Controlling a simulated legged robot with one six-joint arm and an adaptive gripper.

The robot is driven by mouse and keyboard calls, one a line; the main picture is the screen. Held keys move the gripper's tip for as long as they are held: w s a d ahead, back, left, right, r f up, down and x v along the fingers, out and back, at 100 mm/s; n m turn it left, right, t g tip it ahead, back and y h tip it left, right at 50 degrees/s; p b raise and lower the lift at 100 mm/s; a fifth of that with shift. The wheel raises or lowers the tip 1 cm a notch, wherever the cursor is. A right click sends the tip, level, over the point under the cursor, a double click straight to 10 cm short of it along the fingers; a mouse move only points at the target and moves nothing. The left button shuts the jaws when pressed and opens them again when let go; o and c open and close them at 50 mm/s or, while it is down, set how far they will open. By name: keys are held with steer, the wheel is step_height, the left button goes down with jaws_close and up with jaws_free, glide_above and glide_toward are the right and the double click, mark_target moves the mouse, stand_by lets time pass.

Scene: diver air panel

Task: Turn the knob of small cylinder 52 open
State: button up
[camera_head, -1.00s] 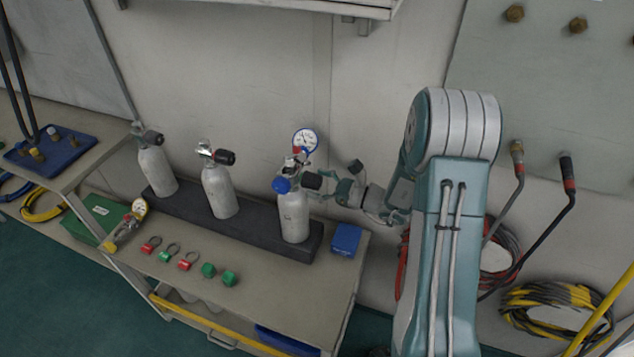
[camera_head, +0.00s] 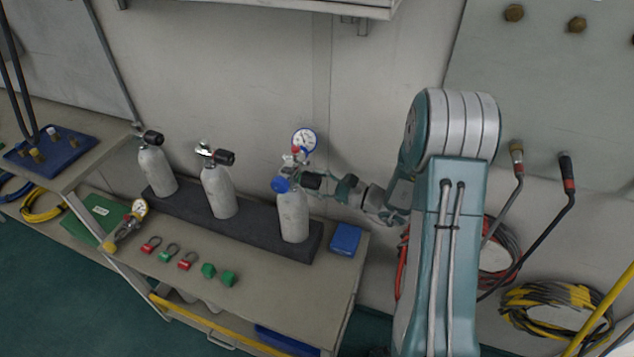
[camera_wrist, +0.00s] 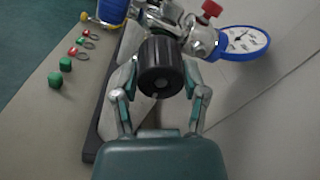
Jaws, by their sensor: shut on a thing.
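A small grey cylinder (camera_head: 293,217) stands upright at the right end of a dark rack, with a blue-rimmed gauge (camera_head: 304,140) and a blue cap (camera_head: 281,185) at its valve. Its number is not legible. Its black knob (camera_head: 311,180) points right, towards my arm. In the wrist view the ribbed black knob (camera_wrist: 160,67) sits between the two fingers of my gripper (camera_wrist: 162,82), which is shut on its sides. The head view shows my gripper (camera_head: 325,185) at the knob from the right, with its fingertips small and partly hidden. How far the knob is turned cannot be told.
Two more cylinders (camera_head: 219,191) (camera_head: 156,171) stand in the dark rack (camera_head: 255,231) to the left. A blue box (camera_head: 345,240) lies right of the rack. Several red and green tagged pieces (camera_head: 208,271) lie in front. The wall is close behind.

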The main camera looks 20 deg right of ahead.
steer(key=o, duration=1.2)
steer(key=shift+c, duration=0.2)
steer(key=v, duration=1.2)
steer(key=shift+w, duration=0.1)
steer(key=s+a+r+n+g+h, duration=0.5)
steer(key=s+a+r+n+g, duration=0.4)
steer(key=s+a+n+g, duration=0.3)
steer(key=s+d+r+n+t+h, duration=0.2)
steer(key=s+r+n+t+h, duration=0.4)
steer(key=s+r+n+h, duration=0.1)
steer(key=shift+s+r+n+h, duration=0.3)
steer(key=shift+s+n+h, duration=0.2)
steer(key=shift+h, duration=0.7)
